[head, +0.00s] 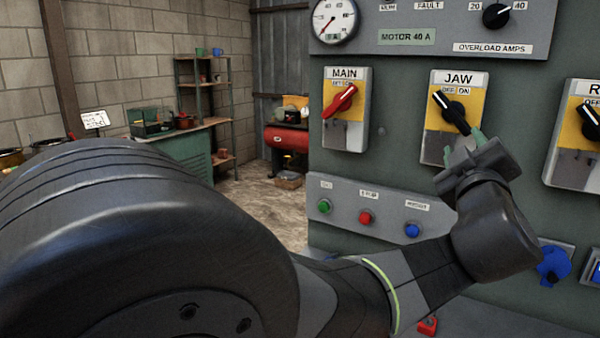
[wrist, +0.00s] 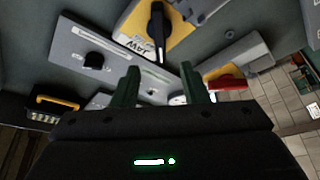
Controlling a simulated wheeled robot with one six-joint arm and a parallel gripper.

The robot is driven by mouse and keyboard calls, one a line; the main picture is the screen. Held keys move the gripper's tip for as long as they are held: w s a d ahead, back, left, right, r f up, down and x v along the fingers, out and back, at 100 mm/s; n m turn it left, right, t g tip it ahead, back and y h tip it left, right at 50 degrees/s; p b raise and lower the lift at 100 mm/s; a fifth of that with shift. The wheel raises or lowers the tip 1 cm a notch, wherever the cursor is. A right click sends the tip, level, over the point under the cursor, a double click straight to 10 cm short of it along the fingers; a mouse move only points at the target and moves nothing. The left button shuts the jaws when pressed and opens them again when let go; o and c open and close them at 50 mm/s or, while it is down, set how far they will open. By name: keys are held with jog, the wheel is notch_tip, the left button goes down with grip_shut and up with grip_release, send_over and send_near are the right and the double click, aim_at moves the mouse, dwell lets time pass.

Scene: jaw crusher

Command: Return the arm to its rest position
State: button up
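My gripper (head: 470,143) is just below and in front of the JAW switch (head: 452,112), its fingertips overlapping the lower end of the handle in the head view. Whether they touch cannot be told there. In the wrist view my gripper (wrist: 160,72) has two green fingers standing apart with nothing held between them. The black switch handle (wrist: 158,28) lies beyond the tips on a yellow plate. The JAW handle slants from upper left to lower right. My arm reaches across the lower part of the head view.
The MAIN switch (head: 341,101) with a red handle is left of JAW; another switch (head: 588,122) is at the right edge. A button strip (head: 370,212) lies below, and a gauge (head: 333,18) above. A green bench (head: 185,150) stands at back left, with open floor before the panel.

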aim_at(452, 115)
jog(key=x, duration=1.3)
jog(key=shift+w+r, duration=0.15)
jog(key=shift+w, duration=0.05)
jog(key=shift+w+d+m+b, duration=0.15)
jog(key=shift+w+m+b, duration=0.15)
jog(key=shift+w+b, duration=0.15)
jog(key=shift+s+m+h+b, duration=0.3)
jog(key=shift+m+h, duration=0.3)
jog(key=shift+m, duration=0.3)
jog(key=shift+w+r+m+h, duration=0.1)
jog(key=shift+m+h, duration=0.5)
jog(key=shift+m, duration=0.55)
jog(key=shift+r+m+h, duration=0.1)
jog(key=shift+m+h, duration=0.5)
jog(key=shift+m, duration=0.95)
jog(key=shift+f, duration=0.15)
